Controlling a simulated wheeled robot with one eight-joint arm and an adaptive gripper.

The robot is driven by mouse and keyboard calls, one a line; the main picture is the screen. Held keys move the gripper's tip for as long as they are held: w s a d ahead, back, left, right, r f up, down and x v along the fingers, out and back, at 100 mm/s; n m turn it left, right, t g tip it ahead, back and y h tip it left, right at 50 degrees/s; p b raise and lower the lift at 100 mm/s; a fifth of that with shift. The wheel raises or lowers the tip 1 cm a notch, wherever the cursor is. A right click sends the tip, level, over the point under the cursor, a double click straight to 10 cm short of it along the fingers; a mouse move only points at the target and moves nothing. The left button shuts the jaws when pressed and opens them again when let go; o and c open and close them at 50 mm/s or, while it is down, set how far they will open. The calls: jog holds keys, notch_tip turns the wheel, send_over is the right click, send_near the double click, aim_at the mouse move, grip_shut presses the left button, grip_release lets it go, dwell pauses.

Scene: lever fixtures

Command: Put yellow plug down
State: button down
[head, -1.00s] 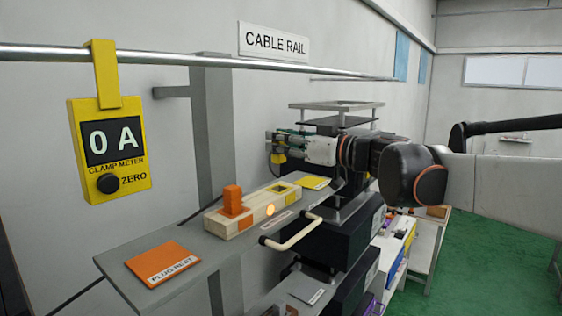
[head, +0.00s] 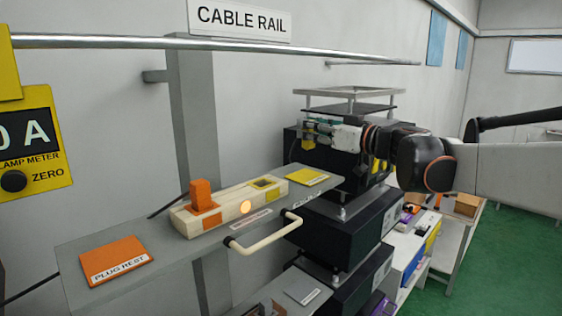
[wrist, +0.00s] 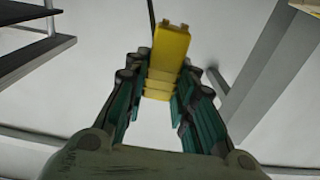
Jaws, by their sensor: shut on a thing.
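The yellow plug (wrist: 168,60) is held between the fingers of my gripper (wrist: 162,90) in the wrist view, its far end pointing away from the palm. In the head view my gripper (head: 312,132) is above the far end of the grey shelf, with the yellow plug (head: 308,142) small at its tips. A yellow rest pad (head: 308,177) lies on the shelf below the gripper, apart from the plug. The cream socket strip (head: 228,208) has an orange plug (head: 203,195) standing in its left part and a yellow-marked socket (head: 266,184) with nothing in it on the right.
An orange pad labelled PLUG REST (head: 116,260) lies bare on the near left of the shelf (head: 185,258). A cream handle (head: 265,240) sticks out at the shelf's front. Dark stacked equipment (head: 345,218) stands behind and right. The cable rail (head: 220,43) runs above.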

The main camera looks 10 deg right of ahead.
notch_tip(320, 180, down, 7)
jog(key=shift+f+p, duration=0.1)
jog(key=shift+p, duration=0.4)
jog(key=shift+f, duration=0.1)
jog(key=c, duration=1.3)
grip_release()
jog(key=shift+c, duration=0.2)
